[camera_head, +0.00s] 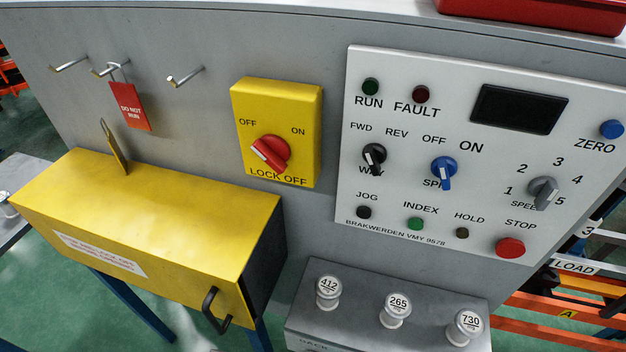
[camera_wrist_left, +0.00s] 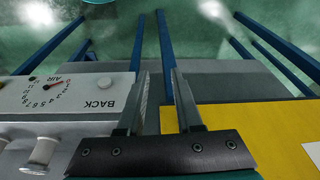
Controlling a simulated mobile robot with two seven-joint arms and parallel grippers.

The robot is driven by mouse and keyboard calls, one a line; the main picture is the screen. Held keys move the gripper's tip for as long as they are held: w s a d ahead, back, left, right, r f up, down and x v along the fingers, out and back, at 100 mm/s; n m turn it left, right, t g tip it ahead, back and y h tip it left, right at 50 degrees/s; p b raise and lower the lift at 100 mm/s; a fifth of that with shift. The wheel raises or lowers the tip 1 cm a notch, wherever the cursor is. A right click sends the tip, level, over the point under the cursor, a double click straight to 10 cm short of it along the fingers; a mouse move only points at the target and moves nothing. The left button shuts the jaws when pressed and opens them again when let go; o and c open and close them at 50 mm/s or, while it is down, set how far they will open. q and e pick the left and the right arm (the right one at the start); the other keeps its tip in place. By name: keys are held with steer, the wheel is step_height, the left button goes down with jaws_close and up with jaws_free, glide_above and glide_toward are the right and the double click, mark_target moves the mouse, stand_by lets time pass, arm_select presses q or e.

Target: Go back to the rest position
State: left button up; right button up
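My left gripper (camera_wrist_left: 160,75) shows in the left wrist view with its two fingers apart and nothing between them. Beyond the gap I see a grey edge, a blue leg and green floor. The fingers lie between a grey box marked BACK (camera_wrist_left: 100,97) on the left and the yellow box (camera_wrist_left: 255,125) on the right. Whether they touch either one I cannot tell. Neither gripper shows in the head view. My right gripper is out of sight.
The head view shows the yellow box (camera_head: 150,215) with a black handle (camera_head: 213,310), a yellow lock-off switch (camera_head: 308,130), a control panel (camera_head: 420,130), and a grey block (camera_head: 310,325) bearing white knobs. A red tag (camera_head: 130,106) hangs from a hook.

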arm_select(q)
steer(key=s+f+g+b, duration=0.1)
steer(key=s+f+b, duration=0.3)
steer(key=f, duration=1.4)
steer(key=s+a+f+g+b, duration=0.1)
steer(key=s+a+f+b, duration=0.1)
steer(key=s+f, duration=1)
steer(key=shift+s+a+f+b, duration=0.35)
steer(key=shift+s+a+f, duration=0.1)
steer(key=shift+s, duration=0.55)
steer(key=shift+c, duration=0.6)
steer(key=shift+s, duration=0.1)
steer(key=shift+c, duration=1.1)
steer(key=shift+a, duration=0.1)
